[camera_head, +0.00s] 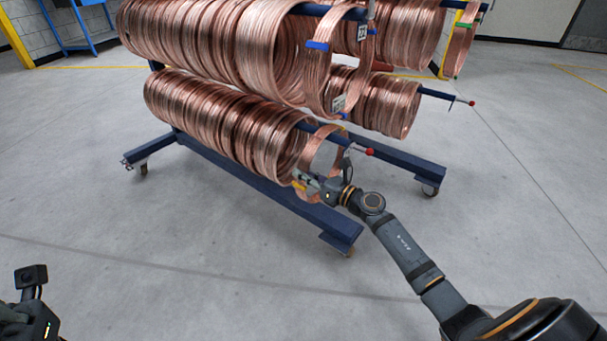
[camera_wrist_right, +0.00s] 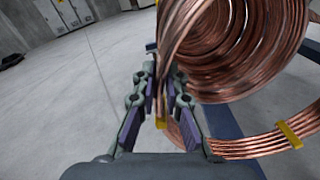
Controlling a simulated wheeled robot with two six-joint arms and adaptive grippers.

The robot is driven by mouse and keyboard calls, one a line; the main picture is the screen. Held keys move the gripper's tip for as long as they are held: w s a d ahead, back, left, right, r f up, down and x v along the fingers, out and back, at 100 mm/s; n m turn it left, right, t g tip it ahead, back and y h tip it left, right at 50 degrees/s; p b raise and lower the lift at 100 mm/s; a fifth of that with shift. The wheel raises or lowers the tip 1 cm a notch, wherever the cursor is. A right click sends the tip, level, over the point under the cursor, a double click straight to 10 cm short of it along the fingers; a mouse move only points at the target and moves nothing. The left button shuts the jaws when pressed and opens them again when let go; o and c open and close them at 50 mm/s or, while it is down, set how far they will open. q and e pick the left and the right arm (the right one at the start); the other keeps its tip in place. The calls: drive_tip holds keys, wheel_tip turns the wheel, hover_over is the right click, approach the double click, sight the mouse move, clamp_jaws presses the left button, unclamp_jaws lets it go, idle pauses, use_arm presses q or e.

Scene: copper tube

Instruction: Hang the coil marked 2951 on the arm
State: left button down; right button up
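A copper coil with yellow bands (camera_head: 322,150) hangs at the front of the rack's lower arm, whose red tip (camera_head: 370,151) sticks out past it. My right gripper (camera_head: 304,178) is at the coil's lower left side. In the right wrist view, the right gripper's fingers (camera_wrist_right: 163,95) are close together on both sides of the copper strands and appear shut on them. The coil's lower loop, with a yellow band (camera_wrist_right: 289,134), shows at right. I cannot read the number 2951 on any coil. At lower left, only part of my left wrist shows; its fingers are out of view.
Many packed coils (camera_head: 215,115) fill the lower arm behind. The blue base (camera_head: 270,185) is below; floor in front is clear.

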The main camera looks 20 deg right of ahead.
drive_tip(key=o, duration=0.4)
drive_tip(key=shift+f, duration=0.1)
drive_tip(key=shift+v, duration=3.75)
